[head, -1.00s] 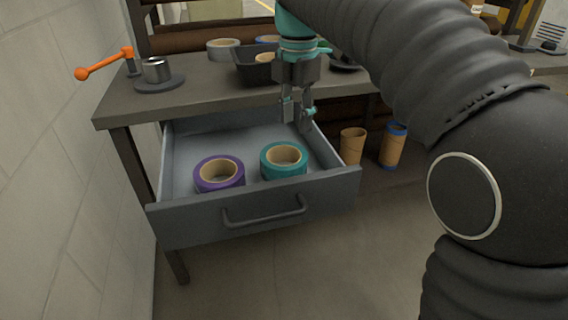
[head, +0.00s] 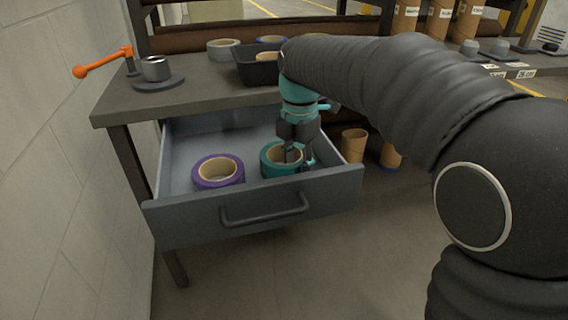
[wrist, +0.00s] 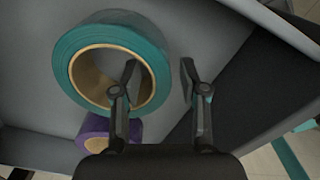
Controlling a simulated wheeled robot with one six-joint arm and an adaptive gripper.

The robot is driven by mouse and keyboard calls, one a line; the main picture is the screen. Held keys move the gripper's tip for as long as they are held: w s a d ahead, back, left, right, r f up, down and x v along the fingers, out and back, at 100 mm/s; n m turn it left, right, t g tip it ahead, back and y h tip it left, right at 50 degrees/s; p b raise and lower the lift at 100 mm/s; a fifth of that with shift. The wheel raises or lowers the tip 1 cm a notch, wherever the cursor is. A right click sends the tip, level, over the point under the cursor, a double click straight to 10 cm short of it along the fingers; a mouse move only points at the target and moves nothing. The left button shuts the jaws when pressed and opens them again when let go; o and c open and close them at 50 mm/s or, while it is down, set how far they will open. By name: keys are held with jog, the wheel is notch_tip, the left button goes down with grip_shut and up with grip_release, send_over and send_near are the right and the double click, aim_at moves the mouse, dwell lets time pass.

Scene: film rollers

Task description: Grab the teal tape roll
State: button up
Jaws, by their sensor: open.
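The teal tape roll (head: 268,161) lies flat in the open drawer (head: 180,219), its right side partly hidden by my gripper. In the wrist view the teal tape roll (wrist: 72,48) is at upper left, with its brown core showing. My gripper (head: 297,162) points down at the roll's right side. In the wrist view my gripper (wrist: 160,80) is open: the left finger overlaps the core's opening, and the right finger is outside the ring. The roll's right wall lies between the fingers. I cannot tell whether either finger touches it.
A purple tape roll (head: 217,173) lies left of the teal one in the drawer. The drawer's front panel and right wall are close to my gripper. The bench top (head: 208,88) above holds a black bin (head: 256,70). Cardboard tubes (head: 352,146) stand at right.

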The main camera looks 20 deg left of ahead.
jog(key=shift+f, duration=0.1)
grip_shut()
